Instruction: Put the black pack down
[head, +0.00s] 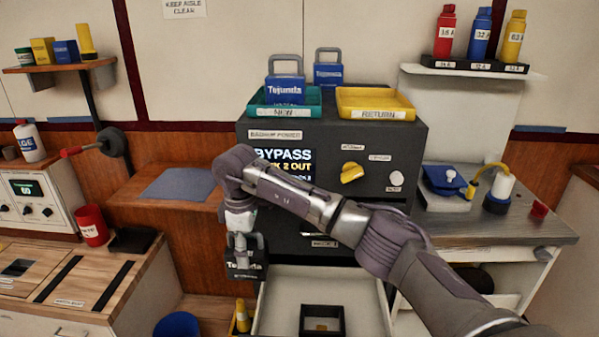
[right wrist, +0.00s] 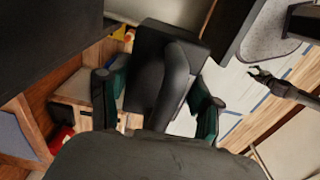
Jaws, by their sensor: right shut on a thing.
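The black pack (head: 245,263) hangs upright by its handle from my right gripper (head: 240,232), in front of the dark cabinet's left side. My right gripper is shut on the handle. In the right wrist view the pack (right wrist: 165,50) shows dark between the two green-padded fingers (right wrist: 160,100); part of it is hidden by my gripper. A claw-like dark gripper, apparently my left one (right wrist: 268,78), shows at the right of that view with its fingers apart. Two blue packs, one in the green NEW tray (head: 313,111) and one behind it (head: 328,73), stand on the cabinet.
The yellow RETURN tray (head: 376,104) on the cabinet is empty. A blue-grey mat (head: 179,185) lies bare on the brown shelf to the left. Below the cabinet, a white pull-out surface (head: 285,300) carries a square black holder (head: 321,308). A yellow cone (head: 242,317) stands beside it.

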